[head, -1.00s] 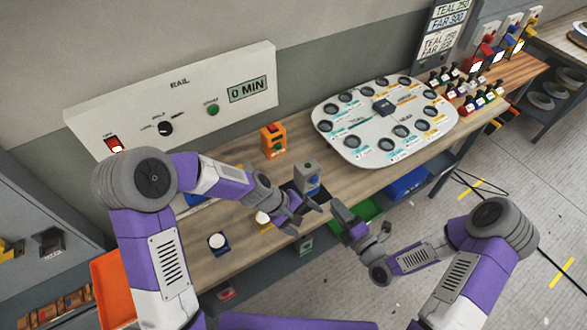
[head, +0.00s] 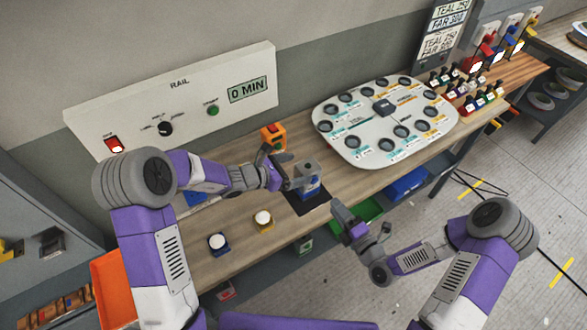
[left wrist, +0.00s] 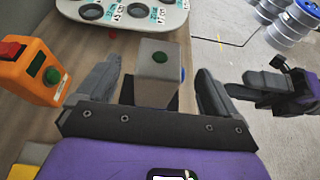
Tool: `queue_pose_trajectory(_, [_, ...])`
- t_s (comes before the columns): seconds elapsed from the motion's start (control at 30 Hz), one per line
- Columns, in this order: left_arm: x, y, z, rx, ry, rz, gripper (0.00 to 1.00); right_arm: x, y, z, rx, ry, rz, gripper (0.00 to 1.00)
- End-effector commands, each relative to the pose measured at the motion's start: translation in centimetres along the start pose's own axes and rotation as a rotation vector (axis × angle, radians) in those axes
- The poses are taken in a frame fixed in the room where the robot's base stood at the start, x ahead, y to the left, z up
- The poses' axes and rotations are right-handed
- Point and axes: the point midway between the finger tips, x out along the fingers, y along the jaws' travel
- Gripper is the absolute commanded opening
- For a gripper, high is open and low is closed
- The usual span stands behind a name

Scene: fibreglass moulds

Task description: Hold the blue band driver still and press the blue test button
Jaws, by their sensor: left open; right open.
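The blue band driver (head: 309,181), a grey block with a blue band low on it, stands upright on a dark mat (head: 312,206) on the bench. In the left wrist view its grey body (left wrist: 158,75) shows a green spot and lies between my open fingers. My left gripper (head: 289,167) is open at its left side; contact cannot be told. The blue test button (head: 218,243), a blue base with a white dome, sits near the bench's front edge. My right gripper (head: 363,222) is open and empty, off the bench's front edge, right of the driver.
A yellow-based button (head: 263,220) sits between the blue one and the mat. An orange box (head: 271,132) with red and green buttons stands behind my left gripper. A white oval board (head: 385,120) lies to the right. A green bin (head: 369,212) is below the bench edge.

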Motion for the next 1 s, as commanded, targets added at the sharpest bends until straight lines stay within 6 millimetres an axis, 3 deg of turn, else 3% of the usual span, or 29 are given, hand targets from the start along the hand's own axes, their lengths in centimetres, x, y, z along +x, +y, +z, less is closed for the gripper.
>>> queue_pose_trajectory(0.5, [6.5,0.0,-0.2,-0.016,0.0,0.002,0.94,0.0,0.0,0.0,0.0,0.0,0.0,0.43])
queue_pose_trajectory(0.9, [7.4,0.0,-0.1,-0.015,0.0,0.003,0.94,0.0,0.0,0.0,0.0,0.0,0.0,0.43])
queue_pose_trajectory(1.0, [7.4,0.0,-0.1,-0.015,0.0,0.003,0.8,0.0,0.0,0.0,0.0,0.0,0.0,0.43])
